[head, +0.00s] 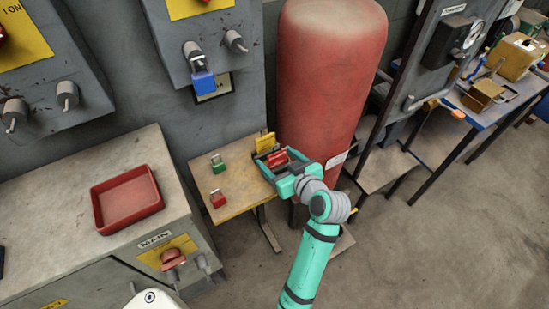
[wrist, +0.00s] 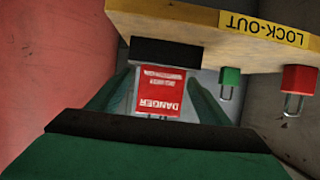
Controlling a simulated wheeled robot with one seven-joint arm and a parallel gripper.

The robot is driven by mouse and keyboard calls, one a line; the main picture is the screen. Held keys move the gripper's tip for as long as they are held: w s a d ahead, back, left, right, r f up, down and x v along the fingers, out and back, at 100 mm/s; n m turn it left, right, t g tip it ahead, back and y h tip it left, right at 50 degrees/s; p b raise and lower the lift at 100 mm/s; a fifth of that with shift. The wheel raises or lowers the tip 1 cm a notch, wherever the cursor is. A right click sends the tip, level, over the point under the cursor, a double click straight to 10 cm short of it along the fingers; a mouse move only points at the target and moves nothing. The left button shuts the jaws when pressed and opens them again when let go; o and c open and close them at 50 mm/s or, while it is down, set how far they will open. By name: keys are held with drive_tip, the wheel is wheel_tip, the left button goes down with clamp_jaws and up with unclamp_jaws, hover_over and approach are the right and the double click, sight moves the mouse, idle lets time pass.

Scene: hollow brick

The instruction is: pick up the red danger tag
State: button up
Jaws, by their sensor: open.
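The red danger tag (head: 278,159) is at the right end of the small wooden table. In the wrist view the tag (wrist: 160,92) shows its white DANGER lettering upside down, against a dark block (wrist: 166,52). My gripper (head: 269,162) is open around the tag. In the wrist view its green fingers stand on the left and right of the tag, with narrow gaps; I cannot tell whether either finger touches it. The tag's lower end is partly hidden by my gripper's body.
A yellow tag (head: 265,142) stands just behind. A large red tank (head: 325,80) rises close behind and right. A red tray (head: 127,199) lies on the left cabinet.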

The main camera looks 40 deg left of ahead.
drive_tip(key=shift+w+d, duration=0.1)
drive_tip(key=c, duration=1.1)
drive_tip(key=shift+r, duration=0.1)
